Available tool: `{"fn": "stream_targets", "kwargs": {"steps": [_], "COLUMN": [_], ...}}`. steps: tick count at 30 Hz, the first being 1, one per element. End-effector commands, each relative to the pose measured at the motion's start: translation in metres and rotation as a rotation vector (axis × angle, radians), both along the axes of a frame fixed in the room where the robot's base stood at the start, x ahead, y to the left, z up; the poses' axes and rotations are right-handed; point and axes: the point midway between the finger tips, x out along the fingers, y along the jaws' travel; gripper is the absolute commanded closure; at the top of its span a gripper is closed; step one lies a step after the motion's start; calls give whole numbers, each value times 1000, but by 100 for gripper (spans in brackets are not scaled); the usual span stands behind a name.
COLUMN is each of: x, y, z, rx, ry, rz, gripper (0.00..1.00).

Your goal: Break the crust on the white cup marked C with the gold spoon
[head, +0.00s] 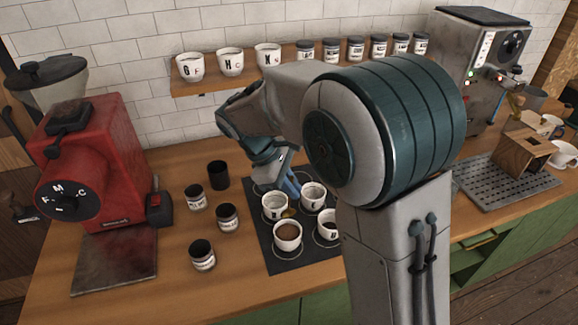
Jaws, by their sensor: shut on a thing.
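A dark mat (264,244) on the counter bears several white cups. The back left cup (270,213) and back right cup (314,202) stand near my gripper (291,190). The front left cup (288,243) shows a brown crust and no readable letter. The front right cup (324,234) is partly hidden by my arm. I cannot tell which one is marked C. My gripper is shut, pointing down above the back cups. A small gold bit, the gold spoon (289,212), shows below it between the cups; its handle is mostly hidden.
Dark jars (228,218) stand left of the mat. A red grinder (95,165) stands at the far left. A wall shelf (215,87) holds lettered white cups and small jars. A coffee machine (470,75) and metal drip tray (495,183) are at the right.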

Motion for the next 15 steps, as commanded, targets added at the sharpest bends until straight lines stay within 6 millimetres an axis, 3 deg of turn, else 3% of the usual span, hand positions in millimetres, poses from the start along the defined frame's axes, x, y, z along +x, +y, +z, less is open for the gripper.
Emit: {"fn": "stream_targets", "kwargs": {"steps": [15], "x": [-4], "y": [2], "z": [-23], "rx": [0], "ry": [1], "rz": [6], "gripper": [100]}}
